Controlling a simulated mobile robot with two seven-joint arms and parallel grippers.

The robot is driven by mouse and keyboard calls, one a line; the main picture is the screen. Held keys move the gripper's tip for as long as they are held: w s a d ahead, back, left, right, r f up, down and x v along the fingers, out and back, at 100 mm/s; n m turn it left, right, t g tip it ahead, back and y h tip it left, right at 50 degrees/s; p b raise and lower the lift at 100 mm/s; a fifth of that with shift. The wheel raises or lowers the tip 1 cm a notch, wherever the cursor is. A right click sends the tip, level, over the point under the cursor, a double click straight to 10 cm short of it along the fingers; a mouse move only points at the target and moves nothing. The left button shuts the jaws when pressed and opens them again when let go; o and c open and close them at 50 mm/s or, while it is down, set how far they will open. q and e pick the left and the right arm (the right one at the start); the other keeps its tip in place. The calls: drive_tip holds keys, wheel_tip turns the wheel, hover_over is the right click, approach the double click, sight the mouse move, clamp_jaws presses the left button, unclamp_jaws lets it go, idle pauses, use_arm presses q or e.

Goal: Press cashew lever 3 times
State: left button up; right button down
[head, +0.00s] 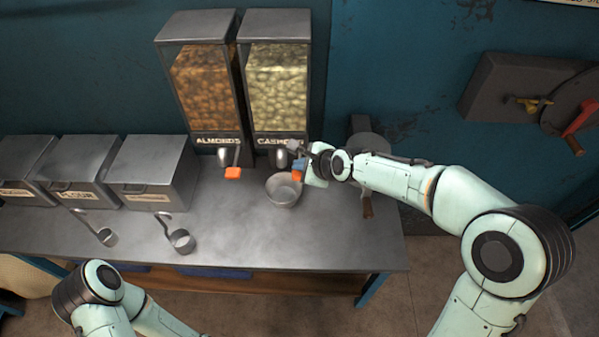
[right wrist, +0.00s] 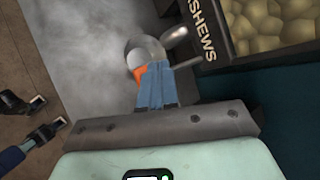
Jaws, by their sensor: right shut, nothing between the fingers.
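The cashew dispenser (head: 275,95) has a clear bin of pale nuts and a dark label, also readable in the right wrist view (right wrist: 204,40). Its orange lever (right wrist: 139,72) is partly hidden by my right gripper's blue fingers. My right gripper (head: 298,168) is shut and empty, its fingertips close against the lever; I cannot tell whether they touch. The fingers also show in the right wrist view (right wrist: 154,82). A metal bowl (head: 284,192) stands on the table below the cashew spout. My left gripper is out of view.
The almond dispenser (head: 204,95) with its own orange lever (head: 232,173) stands just left. Lidded metal bins (head: 152,172) line the table's left side. Two metal scoops (head: 181,240) lie in front of them. The metal table (head: 290,245) is bare toward its front right.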

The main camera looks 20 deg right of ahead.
sight(299, 174)
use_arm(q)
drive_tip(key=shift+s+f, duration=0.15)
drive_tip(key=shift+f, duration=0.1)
use_arm(e)
drive_tip(key=shift+f, duration=0.4)
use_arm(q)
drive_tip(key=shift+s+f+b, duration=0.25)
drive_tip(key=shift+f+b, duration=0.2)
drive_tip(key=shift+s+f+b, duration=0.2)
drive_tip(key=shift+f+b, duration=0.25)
use_arm(e)
drive_tip(key=shift+s+f, duration=0.1)
drive_tip(key=shift+f, duration=1.25)
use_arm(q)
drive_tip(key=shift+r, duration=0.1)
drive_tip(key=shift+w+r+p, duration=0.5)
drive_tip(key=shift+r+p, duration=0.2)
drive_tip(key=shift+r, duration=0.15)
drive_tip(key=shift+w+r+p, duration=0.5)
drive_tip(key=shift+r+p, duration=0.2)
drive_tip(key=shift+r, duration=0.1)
use_arm(e)
drive_tip(key=shift+r, duration=1.75)
drive_tip(key=shift+r, duration=0.1)
